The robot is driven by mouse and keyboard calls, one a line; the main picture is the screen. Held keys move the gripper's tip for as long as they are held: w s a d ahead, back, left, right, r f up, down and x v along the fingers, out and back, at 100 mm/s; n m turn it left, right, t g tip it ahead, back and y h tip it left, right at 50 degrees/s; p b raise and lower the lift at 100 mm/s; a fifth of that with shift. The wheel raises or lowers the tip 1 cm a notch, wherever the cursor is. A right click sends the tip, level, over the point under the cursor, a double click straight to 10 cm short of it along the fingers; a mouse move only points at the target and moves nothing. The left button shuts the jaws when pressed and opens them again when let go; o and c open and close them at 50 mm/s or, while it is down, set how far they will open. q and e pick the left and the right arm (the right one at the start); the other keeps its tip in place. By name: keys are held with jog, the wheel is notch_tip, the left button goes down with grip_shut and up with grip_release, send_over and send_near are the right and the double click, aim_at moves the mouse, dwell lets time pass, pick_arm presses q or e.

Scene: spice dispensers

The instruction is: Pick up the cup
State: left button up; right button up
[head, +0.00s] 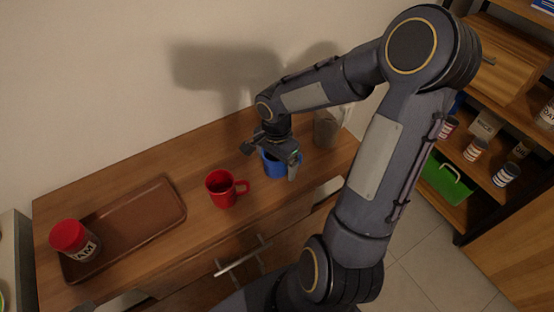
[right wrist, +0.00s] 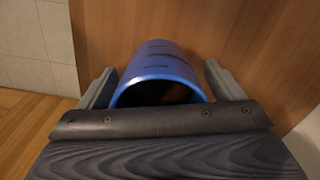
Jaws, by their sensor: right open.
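A red cup (head: 222,189) with its handle to the right stands upright on the wooden counter. A blue cup (head: 275,166) stands to its right, partly hidden by my right gripper (head: 270,161). In the right wrist view the blue cup (right wrist: 158,68) sits between the two open fingers, its rim facing the camera. The fingers are on either side of it, with a small gap visible at the right finger. Whether the left finger touches it I cannot tell. My left gripper is not in view.
A brown tray (head: 127,222) with a red-lidded jam jar (head: 76,240) is at the counter's left. A greyish container (head: 327,128) stands close behind the blue cup to the right. Shelves with jars (head: 475,149) and a green box (head: 446,179) are at the right.

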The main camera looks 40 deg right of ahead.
jog(key=c, duration=1.3)
jog(key=shift+r, duration=0.15)
jog(key=shift+r, duration=1.35)
jog(key=shift+s+d+r+b, duration=0.1)
jog(key=shift+s+d+r, duration=1.05)
jog(key=shift+s+r, duration=0.7)
jog(key=shift+s+d+r+b, duration=0.1)
jog(key=shift+s+d+r, duration=1.25)
jog(key=shift+s, duration=0.75)
jog(key=shift+s+d+r+b, duration=0.1)
jog(key=shift+s+d+r, duration=0.9)
jog(key=shift+s+r, duration=0.95)
